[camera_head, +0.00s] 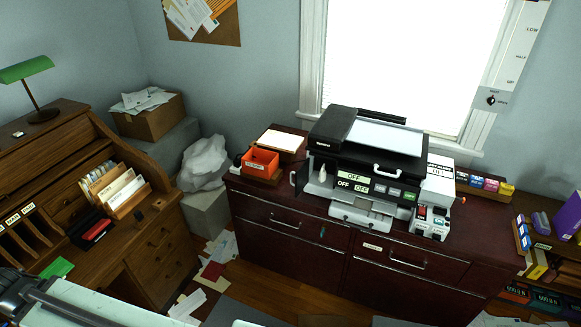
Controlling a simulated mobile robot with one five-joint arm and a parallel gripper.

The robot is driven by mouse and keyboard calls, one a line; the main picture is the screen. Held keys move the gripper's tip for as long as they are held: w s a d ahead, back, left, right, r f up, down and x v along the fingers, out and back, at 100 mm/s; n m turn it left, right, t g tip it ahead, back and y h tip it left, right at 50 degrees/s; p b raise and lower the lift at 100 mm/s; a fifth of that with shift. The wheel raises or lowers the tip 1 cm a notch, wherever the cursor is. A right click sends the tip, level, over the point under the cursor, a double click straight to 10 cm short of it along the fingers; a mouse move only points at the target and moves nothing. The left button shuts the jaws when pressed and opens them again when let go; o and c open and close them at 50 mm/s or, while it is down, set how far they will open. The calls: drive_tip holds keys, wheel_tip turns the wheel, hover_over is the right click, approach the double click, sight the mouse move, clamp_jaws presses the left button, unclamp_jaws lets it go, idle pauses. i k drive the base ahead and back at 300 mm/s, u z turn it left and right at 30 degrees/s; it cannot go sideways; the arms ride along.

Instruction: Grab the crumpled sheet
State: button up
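A large pale grey, crumpled mass (204,163) rests above a grey block-like box (207,213) in the corner between the desk and the dark red cabinet. It looks like crumpled paper or a bag; I cannot tell if it is the crumpled sheet. Loose white sheets (187,304) lie on the floor by the desk. My gripper cannot be made out in this view.
A black and grey printer (365,160) stands on the dark red cabinet (290,225), beside an orange tray (260,161). A wooden roll-top desk (160,250) fills the left. A cardboard box (147,118) of papers stands behind it. Wooden floor shows between desk and cabinet.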

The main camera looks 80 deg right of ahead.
sight(321, 179)
drive_tip(key=z, duration=0.45)
drive_tip(key=i, duration=1.75)
drive_tip(key=z, duration=3.35)
